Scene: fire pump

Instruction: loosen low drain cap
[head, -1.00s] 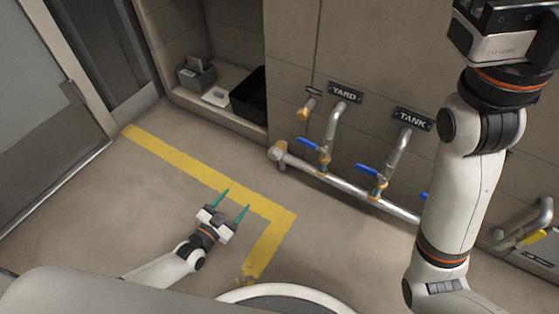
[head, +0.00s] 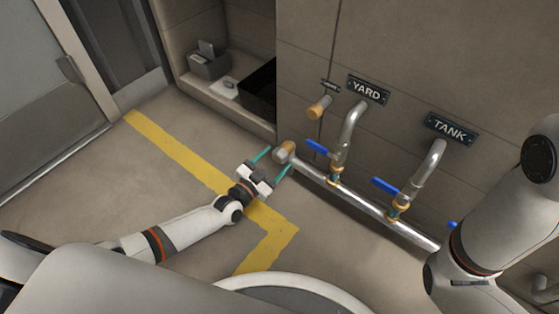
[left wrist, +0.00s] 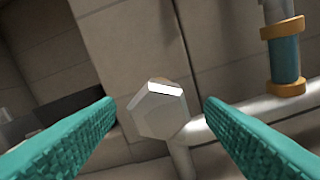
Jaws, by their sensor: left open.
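The low drain cap (head: 283,152) is a tan, faceted cap on the left end of the low horizontal pipe. In the left wrist view it shows as a pale hexagonal cap (left wrist: 158,110) in the middle, between and beyond my fingertips. My left gripper (head: 275,161) is open and empty, with its teal fingers pointing at the cap from the front left. Whether the fingertips reach alongside the cap I cannot tell. My right arm shows at the right edge of the head view; its gripper is out of view.
The pipe (head: 362,214) runs right along the wall, with blue-handled valves (head: 335,160) under the YARD (head: 368,89) and TANK (head: 450,128) signs. A higher capped stub (head: 319,107) sticks out nearby. A black bin (head: 262,92) stands in the alcove. The floor around the yellow line is clear.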

